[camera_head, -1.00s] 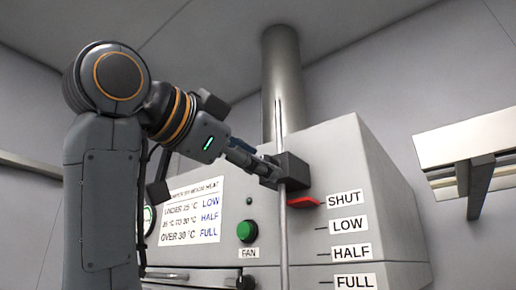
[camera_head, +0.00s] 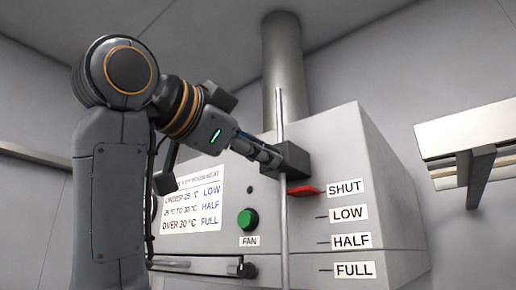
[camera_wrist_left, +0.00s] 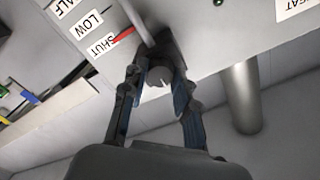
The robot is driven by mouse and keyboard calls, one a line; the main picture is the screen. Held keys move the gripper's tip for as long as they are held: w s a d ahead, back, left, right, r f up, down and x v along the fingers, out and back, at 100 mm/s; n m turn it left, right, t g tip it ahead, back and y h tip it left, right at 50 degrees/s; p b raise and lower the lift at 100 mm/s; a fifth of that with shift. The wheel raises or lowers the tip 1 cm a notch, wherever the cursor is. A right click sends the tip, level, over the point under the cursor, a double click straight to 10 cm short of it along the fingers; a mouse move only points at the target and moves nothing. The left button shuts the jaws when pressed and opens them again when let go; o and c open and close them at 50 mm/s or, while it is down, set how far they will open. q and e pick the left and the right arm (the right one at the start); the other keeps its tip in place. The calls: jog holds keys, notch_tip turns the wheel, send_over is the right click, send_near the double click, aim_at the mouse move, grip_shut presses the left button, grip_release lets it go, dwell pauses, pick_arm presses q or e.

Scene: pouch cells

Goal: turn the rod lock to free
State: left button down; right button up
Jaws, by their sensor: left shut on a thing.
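The rod lock is a dark block (camera_head: 293,160) around a thin vertical metal rod (camera_head: 282,220) on the front of a grey cabinet. In the left wrist view its round dark knob (camera_wrist_left: 159,76) shows a pale mark on its face. My left gripper (camera_head: 274,160) reaches the block from the left. In the left wrist view the fingers of my left gripper (camera_wrist_left: 158,88) lie on both sides of the knob, shut on it. A red pointer (camera_head: 303,190) beside the rod is level with the SHUT label (camera_head: 346,187). My right gripper is out of view.
Labels LOW (camera_head: 348,213), HALF (camera_head: 351,241) and FULL (camera_head: 354,270) run down the cabinet (camera_head: 340,140). A green FAN button (camera_head: 248,219) and a printed heat notice (camera_head: 192,205) are on its front. A wide duct (camera_head: 283,70) rises behind. A shelf (camera_head: 475,140) juts out at right.

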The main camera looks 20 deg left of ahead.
pick_arm(q)
jog(key=shift+m+p, duration=3.35)
jog(key=shift+m, duration=5.45)
jog(key=shift+f, duration=0.1)
jog(key=c, duration=1)
grip_release()
